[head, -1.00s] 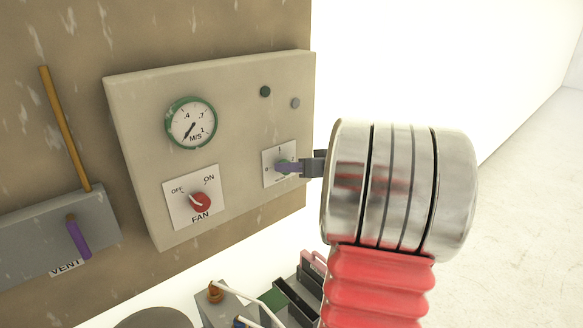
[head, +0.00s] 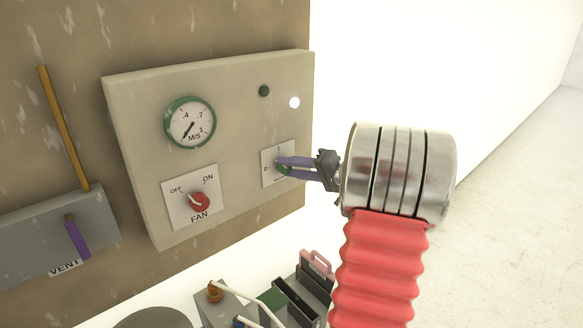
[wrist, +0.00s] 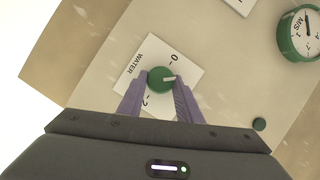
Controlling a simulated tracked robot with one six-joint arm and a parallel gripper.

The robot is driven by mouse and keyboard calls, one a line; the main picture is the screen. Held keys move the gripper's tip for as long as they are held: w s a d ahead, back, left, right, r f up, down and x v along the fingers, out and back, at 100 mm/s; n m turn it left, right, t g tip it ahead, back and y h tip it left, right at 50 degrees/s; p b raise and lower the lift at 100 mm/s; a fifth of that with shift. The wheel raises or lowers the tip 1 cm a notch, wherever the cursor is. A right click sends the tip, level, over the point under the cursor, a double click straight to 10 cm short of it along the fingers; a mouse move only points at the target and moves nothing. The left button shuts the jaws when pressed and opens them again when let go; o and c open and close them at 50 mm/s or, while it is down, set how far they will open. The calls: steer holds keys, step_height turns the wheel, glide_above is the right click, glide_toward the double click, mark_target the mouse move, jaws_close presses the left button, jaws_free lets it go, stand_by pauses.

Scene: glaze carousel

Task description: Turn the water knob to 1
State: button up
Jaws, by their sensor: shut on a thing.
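The water knob (wrist: 160,79) is a small green dial on a white plate marked WATER (wrist: 137,62). In the wrist view its white pointer lies between the 0 and the 1 position; the 1 is hidden behind a finger there. In the head view the knob (head: 284,169) is partly covered by the fingers, and the 1 shows above it. My gripper (wrist: 160,82) has its two purple fingers on either side of the knob, shut on it. It reaches in from the right in the head view (head: 285,166).
A lit white lamp (head: 294,103) and a dark lamp (head: 264,91) sit above the plate. A green-rimmed gauge (head: 190,122) and the red fan knob (head: 199,202), pointing to OFF, are to the left. A purple vent lever (head: 77,237) is further left. Trays (head: 290,298) lie below.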

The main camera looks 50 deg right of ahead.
steer(key=m, duration=0.1)
steer(key=m+t, duration=0.1)
steer(key=m+y, duration=0.1)
steer(key=m, duration=0.1)
steer(key=shift+d+f+t, duration=0.15)
steer(key=shift+f+t, duration=0.15)
steer(key=shift+f+m+t, duration=0.1)
steer(key=shift+m+t, duration=0.5)
steer(key=shift+m, duration=1)
steer(key=o, duration=1)
steer(key=shift+o, duration=0.2)
steer(key=shift+s, duration=0.1)
steer(key=v, duration=1.3)
steer(key=shift+s, duration=0.3)
steer(key=shift+d+f, duration=0.1)
